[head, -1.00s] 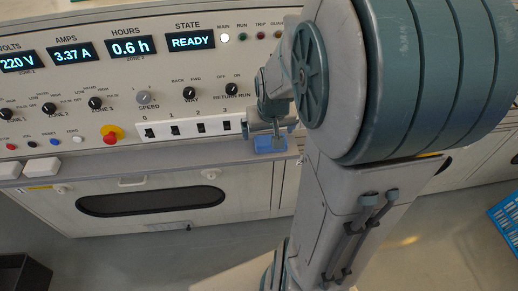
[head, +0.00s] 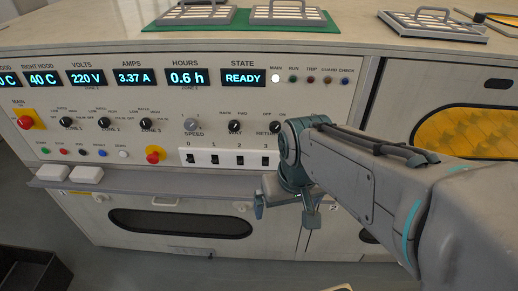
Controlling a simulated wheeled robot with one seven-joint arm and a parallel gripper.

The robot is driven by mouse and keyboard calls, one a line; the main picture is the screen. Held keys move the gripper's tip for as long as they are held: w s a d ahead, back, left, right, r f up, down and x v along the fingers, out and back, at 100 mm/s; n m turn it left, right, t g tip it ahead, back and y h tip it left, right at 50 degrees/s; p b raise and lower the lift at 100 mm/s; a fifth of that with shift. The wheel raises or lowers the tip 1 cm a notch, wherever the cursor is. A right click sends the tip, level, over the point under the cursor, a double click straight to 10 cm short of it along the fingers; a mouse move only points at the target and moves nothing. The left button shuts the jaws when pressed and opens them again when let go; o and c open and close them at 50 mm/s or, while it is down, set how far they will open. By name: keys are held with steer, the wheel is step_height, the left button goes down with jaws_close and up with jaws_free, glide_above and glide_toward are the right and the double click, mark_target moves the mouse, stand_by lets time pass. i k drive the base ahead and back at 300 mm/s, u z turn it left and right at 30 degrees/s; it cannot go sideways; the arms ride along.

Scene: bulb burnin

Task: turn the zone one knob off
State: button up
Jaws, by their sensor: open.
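The zone one knob (head: 66,123) is a small black rotary knob at the left of the white control panel, in the head view. Its position labels are too small to read surely, and I cannot tell its setting. The similar zone two knob (head: 104,124) and zone three knob (head: 146,124) sit to its right. My gripper (head: 286,210) is open and points down, in front of the ledge below the panel's right part. It is well to the right of the zone one knob and lower, touching no knob.
A red main switch (head: 26,119) is left of the knob. Coloured buttons (head: 62,151) and a red stop button (head: 155,154) lie below. A ledge (head: 150,186) with white blocks (head: 86,174) juts out under the panel. Displays (head: 186,78) run above. A dark bin (head: 32,272) stands lower left.

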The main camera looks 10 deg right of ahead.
mark_target(66, 122)
steer(key=u, duration=1.35)
steer(key=i, duration=1.15)
steer(key=z, duration=0.1)
